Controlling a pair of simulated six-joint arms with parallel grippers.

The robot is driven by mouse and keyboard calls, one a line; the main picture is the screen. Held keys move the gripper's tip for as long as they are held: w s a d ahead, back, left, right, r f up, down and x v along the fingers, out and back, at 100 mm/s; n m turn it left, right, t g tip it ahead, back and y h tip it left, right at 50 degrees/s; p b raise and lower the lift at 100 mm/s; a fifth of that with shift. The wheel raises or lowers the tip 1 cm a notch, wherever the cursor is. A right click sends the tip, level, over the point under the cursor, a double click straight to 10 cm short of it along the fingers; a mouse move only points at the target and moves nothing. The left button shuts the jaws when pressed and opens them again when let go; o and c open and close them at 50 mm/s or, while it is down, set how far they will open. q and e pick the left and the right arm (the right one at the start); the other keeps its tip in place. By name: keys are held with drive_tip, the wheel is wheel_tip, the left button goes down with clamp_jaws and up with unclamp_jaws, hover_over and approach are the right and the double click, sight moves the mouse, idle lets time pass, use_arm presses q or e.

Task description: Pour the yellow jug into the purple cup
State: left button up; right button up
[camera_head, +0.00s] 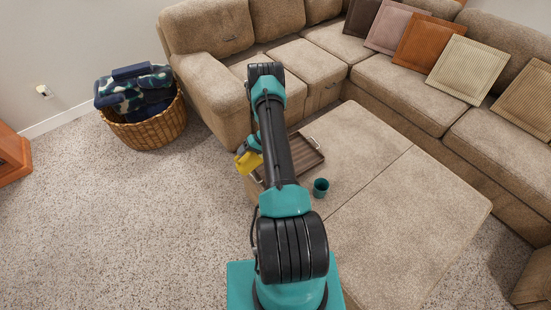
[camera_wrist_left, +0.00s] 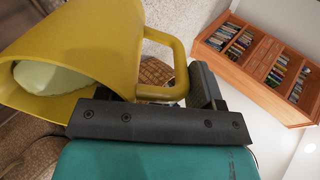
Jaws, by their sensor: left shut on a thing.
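A yellow jug (camera_head: 249,162) hangs from my left gripper (camera_head: 251,146), near the left corner of the wooden tray. In the left wrist view the same jug (camera_wrist_left: 105,45) fills the upper left. Its handle is between the fingers of my left gripper (camera_wrist_left: 178,98), which is shut on it. A pale green, rounded mass shows inside the jug's open mouth. A small teal cup (camera_head: 321,189) stands upright on the ottoman, right of my arm and apart from the jug. No purple cup shows. My right gripper is in neither view.
The brown tray (camera_head: 318,158) with handles lies on the beige ottoman (camera_head: 395,225), partly hidden by my arm. A sectional sofa (camera_head: 330,40) stands behind. A wicker basket (camera_head: 150,130) with blankets is at left. The ottoman's right side is clear.

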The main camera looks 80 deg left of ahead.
use_arm(q)
drive_tip(key=shift+w+a+g, duration=0.15)
drive_tip(key=shift+w+g, duration=0.2)
drive_tip(key=shift+g, duration=0.25)
idle(1.1)
drive_tip(key=shift+w+a+r+g+p, duration=0.1)
drive_tip(key=shift+w+r+g+p, duration=0.35)
drive_tip(key=shift+p, duration=0.45)
idle(1.3)
